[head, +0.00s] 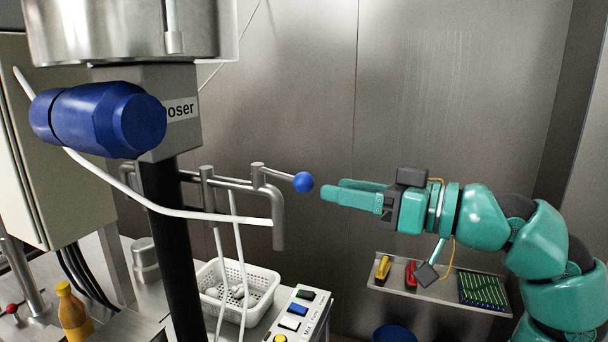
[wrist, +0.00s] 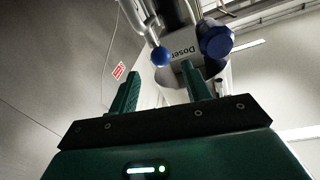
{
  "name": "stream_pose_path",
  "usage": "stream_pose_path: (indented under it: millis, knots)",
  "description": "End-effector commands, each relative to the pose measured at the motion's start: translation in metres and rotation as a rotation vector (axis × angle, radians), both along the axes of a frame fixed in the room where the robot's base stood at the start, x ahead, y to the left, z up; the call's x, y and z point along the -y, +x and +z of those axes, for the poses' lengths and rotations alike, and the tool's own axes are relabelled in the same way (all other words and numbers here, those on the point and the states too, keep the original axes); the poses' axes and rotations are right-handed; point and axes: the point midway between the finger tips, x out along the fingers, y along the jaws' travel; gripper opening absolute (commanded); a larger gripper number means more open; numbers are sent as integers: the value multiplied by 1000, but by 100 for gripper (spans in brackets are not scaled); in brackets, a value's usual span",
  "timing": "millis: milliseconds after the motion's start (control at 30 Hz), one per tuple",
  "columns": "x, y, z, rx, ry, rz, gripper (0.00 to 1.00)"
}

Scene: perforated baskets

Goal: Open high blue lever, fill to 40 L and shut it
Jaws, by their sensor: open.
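The high blue lever is a short metal arm with a blue ball knob (head: 304,182), on top of a metal pipe fitting (head: 235,184). In the wrist view the blue knob (wrist: 161,56) shows beyond and between my finger lines. My green gripper (head: 330,190) is open and empty, just right of the knob, with its fingers pointing at it. A small gap seems to remain; exact depth is hard to tell. In the wrist view my gripper (wrist: 158,70) has its fingers wide apart. The doser column (head: 172,110) carries a large blue cylindrical part (head: 98,120). No litre reading is legible.
A white hose (head: 180,212) crosses before the pipe. Below are a white perforated basket (head: 270,284) holding pale items, a button panel (head: 297,314), an orange bottle (head: 72,312) and a wall shelf (head: 440,288) with small items. The space right of the knob, around my gripper, is clear.

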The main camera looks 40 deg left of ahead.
Motion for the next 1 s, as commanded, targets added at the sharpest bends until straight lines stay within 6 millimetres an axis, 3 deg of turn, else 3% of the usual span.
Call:
stream_pose_path:
  millis: [400,867,900,1000]
  knots:
    - [-61,-9,2,-1,-2,5,48]
    - [-73,-9,-1,0,-2,1,48]
    - [-73,-9,0,0,-2,1,46]
    - [-73,-9,0,0,-2,1,27]
